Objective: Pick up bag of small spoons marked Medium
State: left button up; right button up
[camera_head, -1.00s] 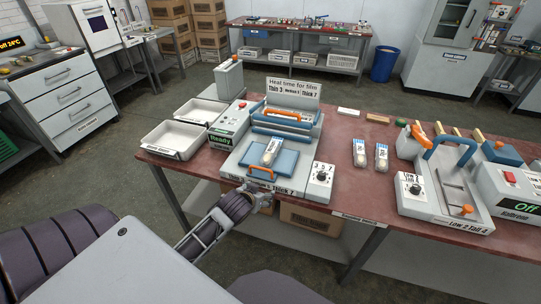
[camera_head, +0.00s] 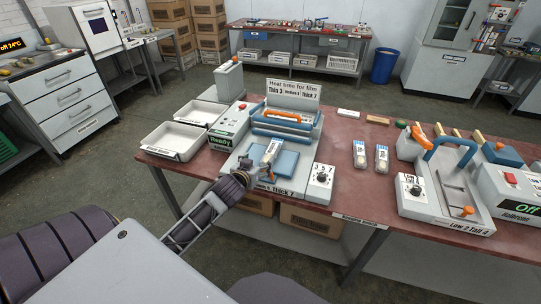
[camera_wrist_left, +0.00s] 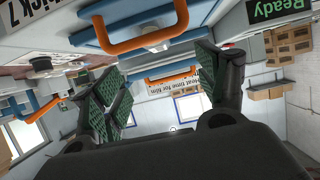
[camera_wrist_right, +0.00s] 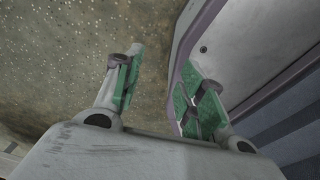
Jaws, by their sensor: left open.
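A small clear bag with a blue-and-white top (camera_head: 271,150) lies on the blue pad (camera_head: 289,163) of the heat sealer (camera_head: 241,146). Two similar bags lie on the table right of the sealer, a left one (camera_head: 360,154) and a right one (camera_head: 381,158). Their labels are too small to read. My left gripper (camera_head: 262,174) is at the pad's front edge, close to the near end of the bag on the pad. In the left wrist view its fingers (camera_wrist_left: 160,88) are apart, with orange handles beyond. My right gripper (camera_wrist_right: 162,92) is open and empty over the floor.
The sealer has an orange bar handle (camera_head: 283,116) and a dial box (camera_head: 320,183) on its right. White trays (camera_head: 172,140) stand at its left. Bare red tabletop (camera_head: 350,195) lies between the machines.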

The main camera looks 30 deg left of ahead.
aim_at(270, 153)
pick_arm(q)
jog(key=shift+x, duration=3.8)
jog(key=shift+w+f, duration=0.1)
jog(key=shift+w, duration=0.25)
jog(key=shift+x, duration=2.15)
jog(key=shift+w+f, duration=0.15)
jog(key=shift+w, duration=0.15)
jog(key=c, duration=0.9)
jog(key=shift+c, duration=0.7)
notch_tip(270, 153, up, 9)
jog(key=shift+r+p, duration=0.1)
jog(key=shift+p, duration=0.25)
jog(key=shift+r, duration=0.4)
pick_arm(e)
jog(key=shift+w+a+r, duration=0.35)
jog(key=shift+w+a, duration=0.1)
